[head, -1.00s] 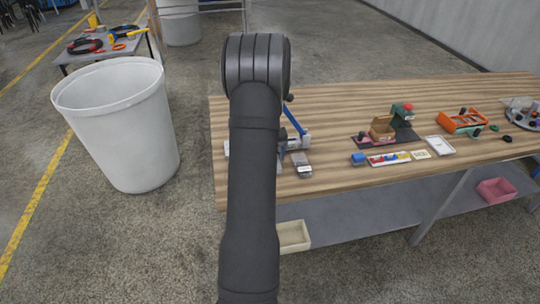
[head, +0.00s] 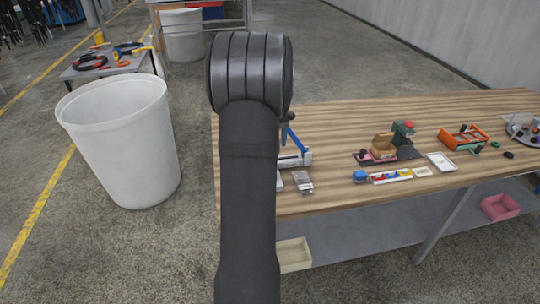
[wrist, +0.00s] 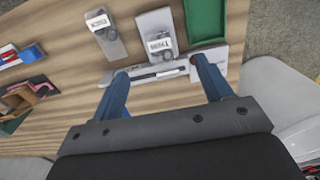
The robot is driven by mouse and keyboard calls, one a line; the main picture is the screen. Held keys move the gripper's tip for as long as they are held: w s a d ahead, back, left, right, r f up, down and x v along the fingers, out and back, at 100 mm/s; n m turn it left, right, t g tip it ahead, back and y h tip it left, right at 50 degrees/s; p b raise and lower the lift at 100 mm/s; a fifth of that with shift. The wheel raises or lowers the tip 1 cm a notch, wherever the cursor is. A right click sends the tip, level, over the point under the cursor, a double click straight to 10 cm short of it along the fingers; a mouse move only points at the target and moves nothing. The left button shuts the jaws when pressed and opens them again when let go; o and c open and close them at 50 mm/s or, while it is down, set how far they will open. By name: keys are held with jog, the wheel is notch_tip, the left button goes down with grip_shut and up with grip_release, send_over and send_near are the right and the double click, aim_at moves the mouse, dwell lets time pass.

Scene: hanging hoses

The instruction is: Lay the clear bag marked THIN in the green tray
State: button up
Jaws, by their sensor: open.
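In the wrist view, a clear bag (wrist: 158,36) with a white label lies at the top middle; the small label seems to read THIN, seen upside down. A second clear bag (wrist: 106,38) with a label lies to its left. The green tray (wrist: 221,22) is at the top right, just right of the first bag. My gripper (wrist: 158,66) is open and empty, its blue fingers apart above the table on the near side of the bags. In the head view my arm hides the tray and most of the gripper; one bag (head: 303,182) shows right of it.
A white strip with a dark pen-like item (wrist: 158,73) lies between bags and gripper. Right along the bench (head: 350,120) are a blue block (head: 360,176), a fixture with a cardboard box (head: 384,146) and an orange rack (head: 462,138). A large white bin (head: 120,150) stands left.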

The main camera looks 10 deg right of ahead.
jog(key=shift+o, duration=0.5)
jog(key=shift+r, duration=1.4)
